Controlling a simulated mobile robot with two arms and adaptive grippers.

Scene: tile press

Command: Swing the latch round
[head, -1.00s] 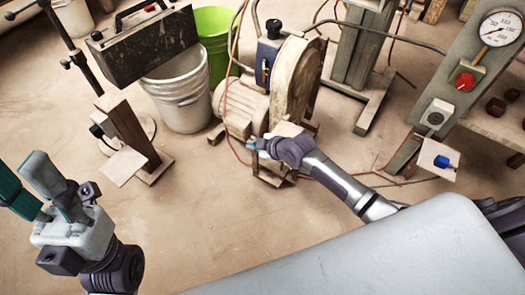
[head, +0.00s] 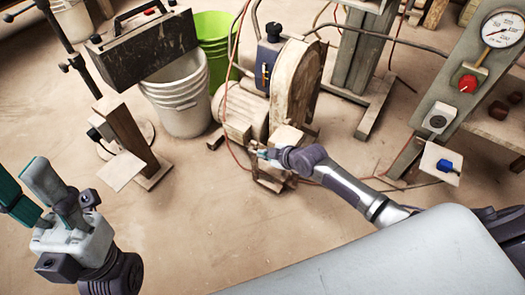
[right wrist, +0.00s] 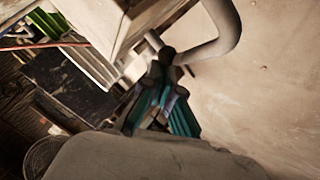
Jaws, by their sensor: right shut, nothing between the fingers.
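My right gripper (head: 262,153) is shut and empty, low beside a small wooden block (head: 286,137) in front of the belt-guarded pump (head: 300,80). In the right wrist view its dark, teal-sided fingers (right wrist: 166,62) point at a wooden corner (right wrist: 110,25). A thick grey curved rod (right wrist: 225,30) passes close to the fingertips, and a short pale pin (right wrist: 153,40) sits beside them. I cannot make out for sure which part is the latch, or whether the fingers touch it.
A white bucket (head: 180,95), a green bucket (head: 215,35) and a wooden post (head: 125,135) stand at the left. A press panel with a gauge (head: 503,28) and red knob (head: 467,84) stands at the right. Hoses run across the floor behind my right arm. The front floor is clear.

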